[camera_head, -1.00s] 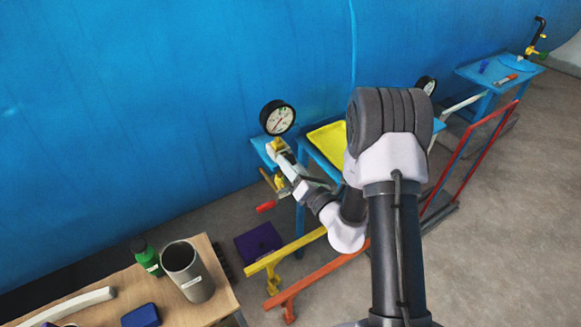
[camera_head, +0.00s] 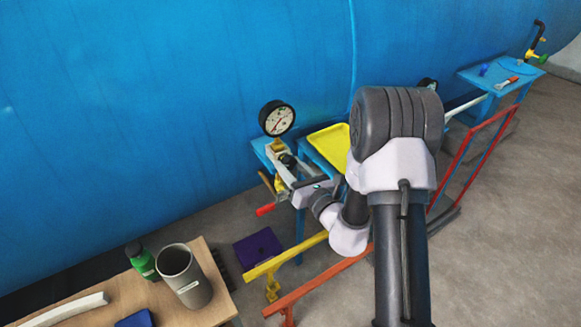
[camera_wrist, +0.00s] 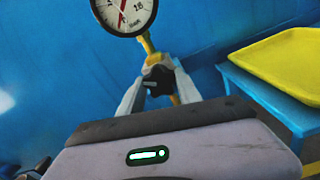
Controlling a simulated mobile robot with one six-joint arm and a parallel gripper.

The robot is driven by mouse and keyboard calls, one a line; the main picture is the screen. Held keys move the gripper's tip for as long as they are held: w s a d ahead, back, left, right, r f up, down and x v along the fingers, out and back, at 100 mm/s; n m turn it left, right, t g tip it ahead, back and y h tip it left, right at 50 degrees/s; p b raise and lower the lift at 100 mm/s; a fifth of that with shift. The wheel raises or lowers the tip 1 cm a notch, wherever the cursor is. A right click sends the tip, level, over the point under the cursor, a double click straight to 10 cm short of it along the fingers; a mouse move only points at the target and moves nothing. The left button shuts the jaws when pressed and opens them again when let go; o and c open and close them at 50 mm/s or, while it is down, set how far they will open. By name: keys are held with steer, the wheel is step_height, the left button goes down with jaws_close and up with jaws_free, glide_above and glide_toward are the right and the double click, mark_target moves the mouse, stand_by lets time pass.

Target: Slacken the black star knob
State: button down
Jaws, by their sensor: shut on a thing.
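The black star knob (camera_wrist: 158,80) sits on a brass fitting (camera_wrist: 153,58) below a round white-faced gauge (camera_wrist: 125,10) in the wrist view. My gripper (camera_wrist: 158,86) has one pale finger on each side of the knob and is shut on it. In the head view my gripper (camera_head: 281,159) reaches the fitting under the gauge (camera_head: 277,118) from the lower right. A dark shape there appears to be the knob, partly hidden by the fingers.
A red-ended lever (camera_head: 265,209) sticks out below the fitting. A yellow tray (camera_head: 330,147) lies on a blue stand to the right. Yellow (camera_head: 288,255) and orange-red (camera_head: 325,281) rails run below. A wooden table (camera_head: 215,309) with a grey cup (camera_head: 184,275) is at lower left.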

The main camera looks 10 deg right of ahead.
steer(key=shift+r, duration=0.1)
steer(key=c, duration=0.8)
jaws_free()
steer(key=shift+c, duration=0.2)
steer(key=p+v, duration=0.6)
steer(key=v, duration=1.1)
steer(key=shift+s, duration=0.15)
